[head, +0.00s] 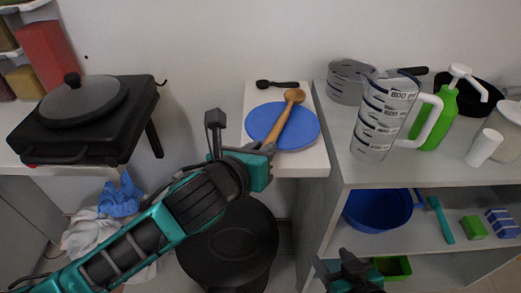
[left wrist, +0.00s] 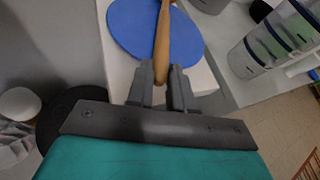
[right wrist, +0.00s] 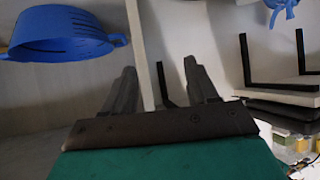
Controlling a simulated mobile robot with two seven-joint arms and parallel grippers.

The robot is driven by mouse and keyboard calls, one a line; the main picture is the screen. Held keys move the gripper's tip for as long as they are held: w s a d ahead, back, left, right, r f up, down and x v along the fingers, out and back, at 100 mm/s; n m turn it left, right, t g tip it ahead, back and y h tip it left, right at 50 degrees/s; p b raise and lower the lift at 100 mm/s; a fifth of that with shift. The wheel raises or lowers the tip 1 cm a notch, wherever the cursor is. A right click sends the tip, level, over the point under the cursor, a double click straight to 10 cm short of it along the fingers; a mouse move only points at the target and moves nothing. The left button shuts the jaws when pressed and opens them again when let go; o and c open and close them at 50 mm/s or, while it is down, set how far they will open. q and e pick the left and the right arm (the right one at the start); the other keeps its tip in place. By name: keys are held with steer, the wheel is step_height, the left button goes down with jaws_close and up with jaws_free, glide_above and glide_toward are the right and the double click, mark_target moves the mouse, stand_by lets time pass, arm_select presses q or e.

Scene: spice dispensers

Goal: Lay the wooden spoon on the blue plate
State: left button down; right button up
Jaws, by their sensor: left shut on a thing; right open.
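The wooden spoon (head: 285,113) lies over the blue plate (head: 304,133), its bowl end near the plate's far rim and its handle toward me. The plate rests on the narrow white counter (head: 313,160). My left gripper (head: 262,150) is at the plate's near left edge, shut on the handle end of the spoon. The left wrist view shows the handle (left wrist: 162,45) between the fingers (left wrist: 161,88), with the blue plate (left wrist: 130,25) under it. I cannot tell whether the spoon touches the plate. My right gripper (right wrist: 163,90) is open and empty, low in front of the shelf unit.
A dark spoon (head: 277,85) lies behind the plate. A measuring cup (head: 382,115) and a green bottle (head: 435,118) stand on the shelf top at right. A blue colander (head: 378,210) sits on the shelf below. A black stove with a pan (head: 82,105) is at left.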

arm_select(q)
steer(key=c, duration=1)
jaws_free()
arm_select(e)
steer(key=shift+f, duration=0.1)
arm_select(q)
steer(key=p+v, duration=0.2)
steer(key=v, duration=0.9)
steer(key=s+a+f+m+y, duration=0.1)
steer(key=a+f+m, duration=0.3)
steer(key=f+m, duration=0.4)
steer(key=s+a+f+m+y, duration=0.1)
steer(key=a+f+m, duration=0.3)
steer(key=m, duration=1.1)
steer(key=s+a+f+m+g+y, duration=0.1)
steer(key=a+f+m, duration=0.3)
steer(key=f+m, duration=0.7)
steer(key=shift+s+f+m+y, duration=0.3)
steer(key=shift+s+f+m, duration=0.05)
steer(key=shift+s+m, duration=0.5)
arm_select(e)
steer(key=shift+s+d+r, duration=0.3)
steer(key=shift+s+d, duration=0.05)
steer(key=shift+d, duration=0.1)
arm_select(q)
steer(key=shift+a+r, duration=0.1)
arm_select(e)
steer(key=shift+r, duration=0.1)
